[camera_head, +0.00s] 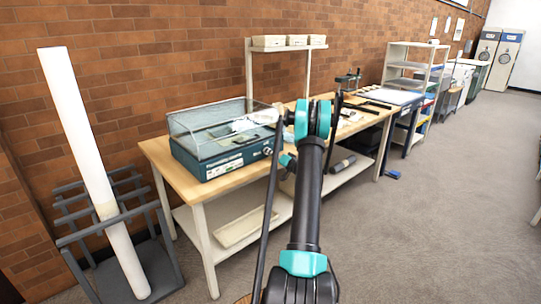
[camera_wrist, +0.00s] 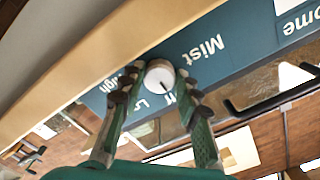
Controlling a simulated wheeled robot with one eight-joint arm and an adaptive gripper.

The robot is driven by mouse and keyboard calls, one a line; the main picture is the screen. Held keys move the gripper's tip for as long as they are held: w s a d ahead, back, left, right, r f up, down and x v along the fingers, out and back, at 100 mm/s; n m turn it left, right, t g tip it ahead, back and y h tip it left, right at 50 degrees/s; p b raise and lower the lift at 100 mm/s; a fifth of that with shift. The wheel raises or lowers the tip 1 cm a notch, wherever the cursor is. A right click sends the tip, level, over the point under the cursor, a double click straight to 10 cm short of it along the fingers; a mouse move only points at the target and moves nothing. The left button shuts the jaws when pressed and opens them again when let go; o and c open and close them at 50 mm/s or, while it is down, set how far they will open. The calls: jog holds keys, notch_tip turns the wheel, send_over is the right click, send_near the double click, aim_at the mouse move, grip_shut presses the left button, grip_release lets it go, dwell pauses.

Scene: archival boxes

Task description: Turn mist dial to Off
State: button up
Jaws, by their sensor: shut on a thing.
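The mist dial (camera_wrist: 160,74) is a round, pale knob on the teal front panel, beside the word "Mist" in the wrist view. A short dark mark shows on the knob, but I cannot tell surely which setting it points to. Parts of the labels "Low" and "High" show on the panel; the fingers partly cover the lettering. My gripper (camera_wrist: 161,80) has its two green fingers with dark pads on either side of the knob, shut on it. In the head view the teal box (camera_head: 217,160) with a clear lid stands on the wooden bench; my arm hides the gripper there.
The bench's wooden top (camera_head: 160,153) runs along the brick wall, with a raised shelf of small boxes (camera_head: 269,41) behind. A grey rack (camera_head: 170,247) holding a long white tube (camera_head: 82,130) stands at the left. Carpet floor at the right is clear.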

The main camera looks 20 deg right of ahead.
jog(key=o, duration=1.2)
jog(key=shift+c, duration=0.2)
jog(key=v, duration=1.2)
jog(key=shift+a, duration=0.1)
